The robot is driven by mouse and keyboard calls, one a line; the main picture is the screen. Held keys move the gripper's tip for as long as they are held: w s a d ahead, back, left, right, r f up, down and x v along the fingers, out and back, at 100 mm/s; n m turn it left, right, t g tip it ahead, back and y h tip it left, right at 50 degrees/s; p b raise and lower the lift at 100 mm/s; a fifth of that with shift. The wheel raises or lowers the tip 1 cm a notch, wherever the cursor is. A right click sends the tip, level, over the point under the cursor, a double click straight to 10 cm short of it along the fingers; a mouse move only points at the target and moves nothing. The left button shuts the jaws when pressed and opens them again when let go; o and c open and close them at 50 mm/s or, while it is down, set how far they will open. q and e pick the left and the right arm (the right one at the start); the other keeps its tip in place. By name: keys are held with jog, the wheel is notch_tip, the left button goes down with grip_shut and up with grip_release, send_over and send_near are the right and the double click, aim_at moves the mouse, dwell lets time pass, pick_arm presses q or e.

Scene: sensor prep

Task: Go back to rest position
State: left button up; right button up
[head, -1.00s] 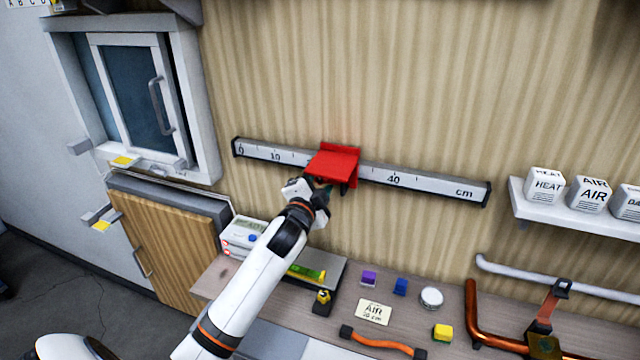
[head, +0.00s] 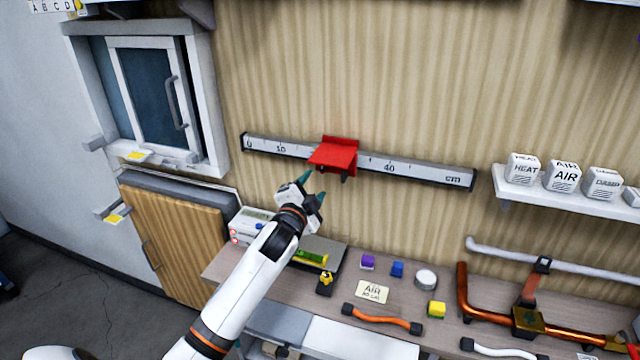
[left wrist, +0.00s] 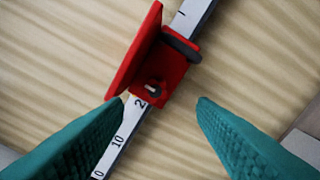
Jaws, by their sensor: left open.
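My left gripper (head: 314,187) is open and empty, below and in front of the red slider (head: 336,154) in the head view. The slider sits on a wall-mounted ruler rail (head: 420,175) marked in cm, left of the 40 mark. In the left wrist view the teal fingertips (left wrist: 160,103) are spread apart, with the red slider (left wrist: 165,65) beyond them and touching neither finger. The slider has a small dark knob by the 2-something mark, whose number is partly covered. My right gripper does not show.
A shelf (head: 560,205) with labelled cubes is at right. A cabinet window stands at left.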

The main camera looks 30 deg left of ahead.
pick_arm(q)
jog(key=s+d+f+n+g+h, duration=0.1)
jog(key=s+d+f+n+g, duration=0.15)
jog(key=s+d+f, duration=0.4)
jog(key=s+d+f+n+g+h, duration=0.1)
jog(key=s+d+f+n+g, duration=0.2)
jog(key=s+f, duration=0.55)
jog(key=s+d+f+n+g+h, duration=0.15)
jog(key=s+d+g, duration=0.25)
jog(key=s, duration=0.7)
jog(key=s+d+f+g+h, duration=0.1)
jog(key=s+d+f+g, duration=0.3)
jog(key=s, duration=0.7)
notch_tip(320, 180, down, 27)
jog(key=g+b, duration=0.2)
jog(key=b, duration=0.2)
jog(key=s+a+f+b, duration=0.2)
jog(key=s+f+b, duration=0.1)
jog(key=s+f, duration=1.4)
notch_tip(320, 180, down, 5)
jog(key=shift+s+a+r+g+b, duration=0.25)
jog(key=shift+g+b, duration=0.1)
jog(key=shift+g, duration=0.1)
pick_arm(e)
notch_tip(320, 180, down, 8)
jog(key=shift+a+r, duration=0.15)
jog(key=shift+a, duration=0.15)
